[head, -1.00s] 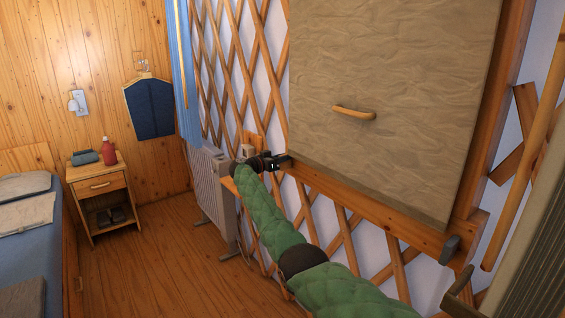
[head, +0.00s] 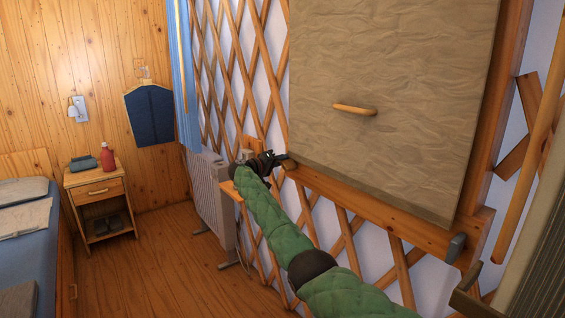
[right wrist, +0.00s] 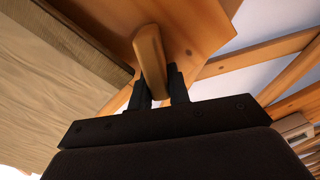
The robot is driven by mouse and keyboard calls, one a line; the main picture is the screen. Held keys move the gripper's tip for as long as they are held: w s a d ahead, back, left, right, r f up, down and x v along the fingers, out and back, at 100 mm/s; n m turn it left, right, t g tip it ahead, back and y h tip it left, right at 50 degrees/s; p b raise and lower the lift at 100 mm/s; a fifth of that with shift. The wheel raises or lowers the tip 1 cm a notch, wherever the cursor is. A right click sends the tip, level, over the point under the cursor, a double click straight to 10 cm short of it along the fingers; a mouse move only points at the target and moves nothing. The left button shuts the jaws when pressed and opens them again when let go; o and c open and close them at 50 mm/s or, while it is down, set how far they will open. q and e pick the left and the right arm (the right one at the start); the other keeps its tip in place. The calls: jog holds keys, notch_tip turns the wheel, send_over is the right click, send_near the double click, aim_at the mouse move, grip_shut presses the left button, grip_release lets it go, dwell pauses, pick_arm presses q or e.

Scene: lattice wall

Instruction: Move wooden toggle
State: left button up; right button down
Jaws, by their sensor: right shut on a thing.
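The wooden toggle (right wrist: 151,62) is a light brown, rounded block at the corner of a wooden frame, large in the right wrist view. My right gripper (right wrist: 158,85) is shut on it, with one black finger on either side. In the head view my right gripper (head: 280,158) is at the lower left corner of the grey-brown panel (head: 390,75), at the left end of the wooden rail (head: 390,218). The toggle (head: 289,164) shows there only as a small piece by the fingertips. My left gripper is not in view.
A wooden handle (head: 355,109) is on the panel. A lattice wall (head: 235,60) runs behind my arm. A white radiator (head: 209,190) stands left of my gripper.

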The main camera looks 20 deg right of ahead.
jog(key=shift+r+n, duration=0.15)
jog(key=shift+n, duration=0.45)
jog(key=n+p, duration=0.1)
jog(key=n, duration=0.3)
jog(key=shift+p, duration=0.35)
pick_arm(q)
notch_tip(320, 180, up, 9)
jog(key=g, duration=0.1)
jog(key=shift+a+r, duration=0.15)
pick_arm(e)
jog(key=shift+n, duration=0.8)
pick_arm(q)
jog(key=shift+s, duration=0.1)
pick_arm(e)
jog(key=c, duration=1.3)
grip_release()
jog(key=shift+a, duration=0.1)
